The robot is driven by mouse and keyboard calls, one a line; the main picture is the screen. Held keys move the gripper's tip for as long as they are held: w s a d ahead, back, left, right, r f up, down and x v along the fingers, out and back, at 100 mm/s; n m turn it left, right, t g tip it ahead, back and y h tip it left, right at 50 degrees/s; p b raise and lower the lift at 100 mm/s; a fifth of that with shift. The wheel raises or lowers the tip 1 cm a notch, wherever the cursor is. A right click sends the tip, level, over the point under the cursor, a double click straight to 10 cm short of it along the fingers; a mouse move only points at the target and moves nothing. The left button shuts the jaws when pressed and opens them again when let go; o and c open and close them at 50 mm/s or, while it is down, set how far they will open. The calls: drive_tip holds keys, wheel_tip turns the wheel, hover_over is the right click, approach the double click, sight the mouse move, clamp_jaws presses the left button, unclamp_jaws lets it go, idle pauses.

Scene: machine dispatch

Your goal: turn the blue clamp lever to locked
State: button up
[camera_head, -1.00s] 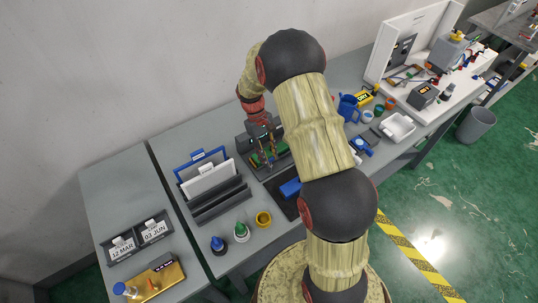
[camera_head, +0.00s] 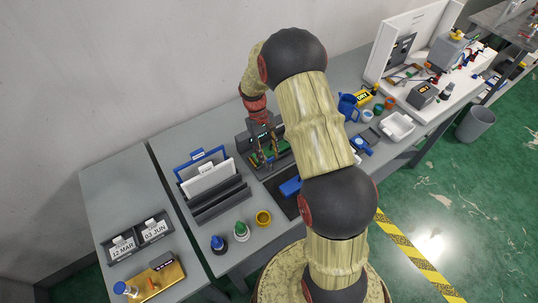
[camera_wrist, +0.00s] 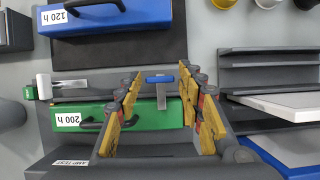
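The blue clamp lever (camera_wrist: 160,79) shows in the wrist view as a short blue bar on a grey stem, in front of a green case marked "200 h" (camera_wrist: 150,115). My gripper (camera_wrist: 160,76) is open, with one yellow-padded finger on each side of the lever and a visible gap to both. In the head view my gripper (camera_head: 268,158) is over the dark fixture (camera_head: 246,143); the lever cannot be made out there. A second lever with a pale grip (camera_wrist: 44,86) is at the left of the green case in the wrist view.
A blue case marked "120 h" (camera_wrist: 110,18) lies close to the fixture. A grey rack (camera_head: 220,205) with upright panels stands left of the fixture. A blue jug (camera_head: 348,107) is to the right.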

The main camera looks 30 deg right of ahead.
drive_tip(key=shift+o, duration=0.8)
drive_tip(key=v, duration=1.2)
drive_tip(key=s+a+r+t+b, duration=0.3)
drive_tip(key=s+a+b, duration=0.1)
drive_tip(key=s, duration=0.4)
drive_tip(key=s+a+r+t+b, duration=0.3)
drive_tip(key=s+a+b, duration=0.1)
drive_tip(key=s, duration=0.5)
drive_tip(key=s+a+r+t+b, duration=0.3)
drive_tip(key=s+a, duration=0.3)
drive_tip(key=s, duration=0.2)
drive_tip(key=shift+t+b, duration=0.5)
drive_tip(key=shift+b, duration=0.05)
